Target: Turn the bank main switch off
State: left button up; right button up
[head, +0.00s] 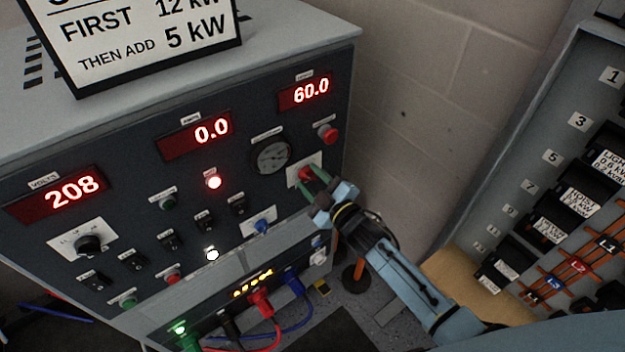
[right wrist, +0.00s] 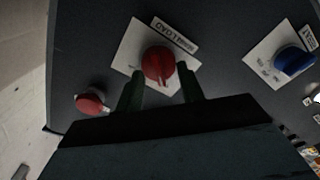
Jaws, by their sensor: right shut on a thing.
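The red rotary switch (head: 306,173) sits on a white plate at the right side of the dark control panel. In the right wrist view the same red switch (right wrist: 158,64) shows, with a label above its plate that ends in "LOAD". My right gripper (head: 314,182) is at this switch, its two green fingers on either side of it. In the right wrist view my right gripper (right wrist: 160,88) is shut on the red switch, and the handle's pointer shows between the fingers. My left gripper is not in view.
A red push button (head: 327,133) is close above the switch. A dial gauge (head: 272,156) is to its left and a blue knob (head: 262,227) below left. A breaker rack (head: 505,150) stands at the right. Red, blue and green cables plug in below.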

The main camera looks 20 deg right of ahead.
jog(key=o, duration=1)
jog(key=shift+s, duration=0.1)
jog(key=v, duration=1.3)
jog(key=shift+s, duration=0.1)
